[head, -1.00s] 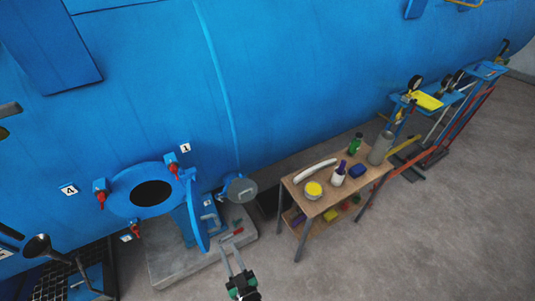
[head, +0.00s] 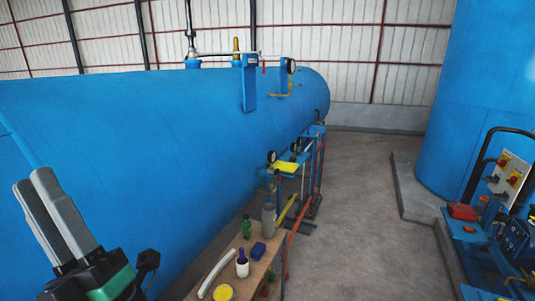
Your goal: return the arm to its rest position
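My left gripper (head: 34,182) is large and near at the lower left in the head view, with two grey fingers pointing up and left and a dark body with a green block. The fingers overlap from this angle, and nothing shows between them. They are in front of the blue vessel, with no contact visible. My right gripper is out of view.
A long blue autoclave vessel (head: 150,130) fills the left. A wooden table (head: 245,277) at lower centre holds a green bottle (head: 247,228), a grey cylinder (head: 268,220), a blue block (head: 258,249), a white bottle (head: 242,268) and a yellow-topped tub (head: 222,293). Open floor (head: 360,220) lies right of it.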

